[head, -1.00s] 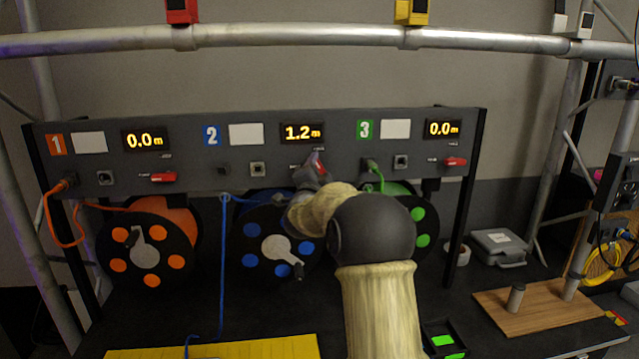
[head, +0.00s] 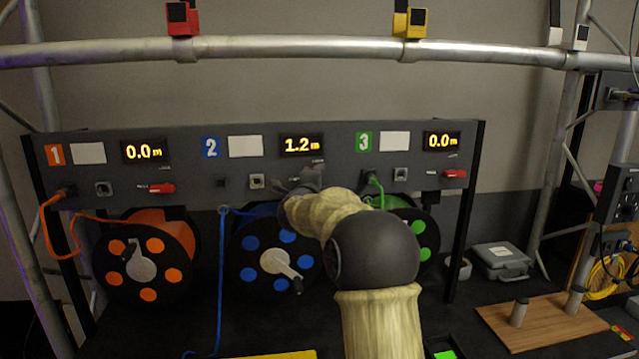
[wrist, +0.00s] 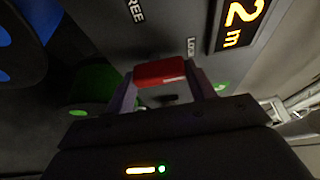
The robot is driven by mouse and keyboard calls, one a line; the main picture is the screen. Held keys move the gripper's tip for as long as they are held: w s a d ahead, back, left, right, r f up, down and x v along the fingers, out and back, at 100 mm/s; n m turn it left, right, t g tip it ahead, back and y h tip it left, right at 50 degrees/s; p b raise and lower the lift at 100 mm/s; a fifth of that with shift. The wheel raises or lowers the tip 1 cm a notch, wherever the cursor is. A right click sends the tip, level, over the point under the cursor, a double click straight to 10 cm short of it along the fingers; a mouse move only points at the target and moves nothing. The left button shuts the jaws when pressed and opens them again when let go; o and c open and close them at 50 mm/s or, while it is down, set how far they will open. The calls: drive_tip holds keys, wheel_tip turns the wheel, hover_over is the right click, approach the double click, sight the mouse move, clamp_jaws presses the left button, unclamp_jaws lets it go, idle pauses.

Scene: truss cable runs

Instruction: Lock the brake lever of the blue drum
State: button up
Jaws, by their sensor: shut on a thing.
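The blue drum (head: 249,274) hangs under panel section 2, its display (head: 302,145) reading 1.2 m. My gripper (head: 312,176) is at the panel just below that display, and my arm covers the right part of the drum. In the wrist view, my gripper's two fingers (wrist: 164,86) are closed on the red handle of the brake lever (wrist: 160,72). The handle lies near the word LOCK; FREE is printed farther up and left. The lever is hidden behind my gripper in the head view, and its pivot is not clear.
The orange drum (head: 180,238) is at left, with its red lever (head: 162,188) above it. The green drum (head: 428,228), partly behind my arm, is at right, with another red lever (head: 455,174). A blue cable (head: 221,290) hangs before the panel. A metal pipe (head: 300,46) crosses above.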

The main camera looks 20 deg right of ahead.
drive_tip(key=o, duration=1)
drive_tip(key=b+v, duration=0.4)
drive_tip(key=v, duration=1.3)
drive_tip(key=shift+s, duration=0.25)
